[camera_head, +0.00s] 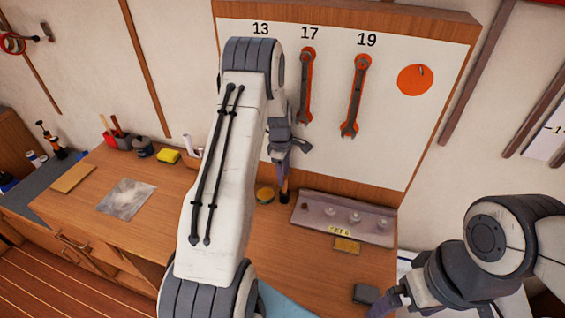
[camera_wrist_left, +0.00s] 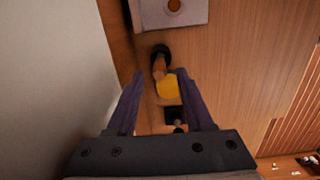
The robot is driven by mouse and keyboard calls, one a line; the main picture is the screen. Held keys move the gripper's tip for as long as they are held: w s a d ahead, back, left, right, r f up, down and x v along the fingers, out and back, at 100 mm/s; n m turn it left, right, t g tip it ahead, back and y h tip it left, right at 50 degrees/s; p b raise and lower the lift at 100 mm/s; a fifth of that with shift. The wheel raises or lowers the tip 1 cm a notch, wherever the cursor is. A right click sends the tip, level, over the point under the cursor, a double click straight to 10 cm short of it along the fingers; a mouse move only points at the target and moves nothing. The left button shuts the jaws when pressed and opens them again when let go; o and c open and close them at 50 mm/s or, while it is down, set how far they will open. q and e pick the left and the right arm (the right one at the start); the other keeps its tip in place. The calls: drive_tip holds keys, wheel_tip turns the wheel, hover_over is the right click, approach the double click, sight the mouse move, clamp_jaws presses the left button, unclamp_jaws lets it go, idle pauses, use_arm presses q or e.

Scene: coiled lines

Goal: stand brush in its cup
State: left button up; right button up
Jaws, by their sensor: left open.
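I cannot tell whether this dark piece is the cup or part of the brush. In the head view the brush (camera_head: 284,184) shows just below my left gripper (camera_head: 292,158). My left gripper is open and points down. In the left wrist view the handle shows between its two fingertips (camera_wrist_left: 160,74), without a visible grip. My right gripper (camera_head: 385,300) is low at the right, partly cut off; its jaw state is unclear.
The wrench board (camera_head: 330,150) rises behind.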

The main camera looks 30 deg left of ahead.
use_arm(q)
wheel_tip(320, 180, up, 10)
drive_tip(key=b, duration=0.3)
drive_tip(key=shift+s+a, duration=0.15)
drive_tip(key=shift+a, duration=0.15)
